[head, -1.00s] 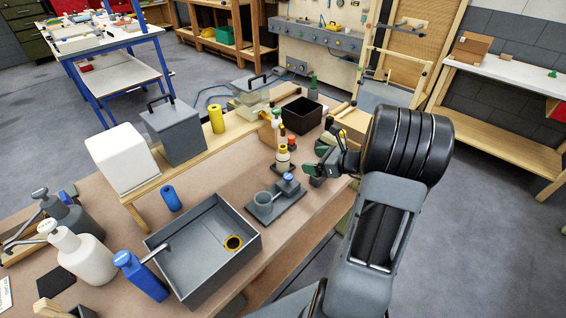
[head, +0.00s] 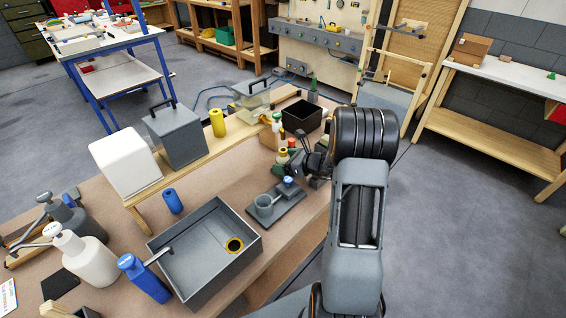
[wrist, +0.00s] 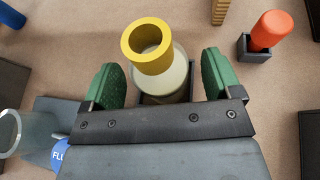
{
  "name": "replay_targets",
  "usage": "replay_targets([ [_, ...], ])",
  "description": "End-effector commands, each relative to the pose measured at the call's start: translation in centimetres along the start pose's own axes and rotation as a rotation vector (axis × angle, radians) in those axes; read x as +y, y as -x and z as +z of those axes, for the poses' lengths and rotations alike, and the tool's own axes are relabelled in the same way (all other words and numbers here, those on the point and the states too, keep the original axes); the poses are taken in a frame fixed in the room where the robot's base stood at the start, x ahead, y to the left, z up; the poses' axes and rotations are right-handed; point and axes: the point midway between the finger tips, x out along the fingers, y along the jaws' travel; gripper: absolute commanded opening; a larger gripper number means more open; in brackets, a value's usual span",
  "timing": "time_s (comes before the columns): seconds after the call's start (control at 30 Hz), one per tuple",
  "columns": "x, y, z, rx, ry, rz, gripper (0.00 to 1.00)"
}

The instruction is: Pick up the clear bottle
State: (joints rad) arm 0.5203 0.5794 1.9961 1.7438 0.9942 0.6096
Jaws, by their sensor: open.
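The clear bottle, pale and see-through with a wide yellow ring-shaped top, is in the wrist view (wrist: 163,84). It stands upright in a dark holder, mostly hidden below it. My gripper (wrist: 158,78) is open, with one green-padded finger on each side of the bottle and visible gaps to both. The bottle is between the fingers in the picture; how deep they reach down along it I cannot tell. In the head view my gripper (head: 305,162) is at the bench's right side, beside the bottle (head: 282,158), which it partly covers.
An orange-red capped item (wrist: 268,30) stands in a small dark holder to the right. A grey stand with a cup (head: 265,204) and a blue-capped bottle is close by. A black open box (head: 301,117) is behind. A grey tray (head: 205,250) lies nearer the front.

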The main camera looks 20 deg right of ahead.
Motion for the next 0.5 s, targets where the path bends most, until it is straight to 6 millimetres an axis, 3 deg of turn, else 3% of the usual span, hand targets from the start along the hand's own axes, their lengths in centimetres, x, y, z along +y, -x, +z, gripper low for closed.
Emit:
replay_targets([
  [0.3,-0.02,-0.4,-0.01,0.0,0.001,0.0,0.84],
  [0.5,-0.02,-0.38,-0.01,0.0,0.001,0.0,0.65],
])
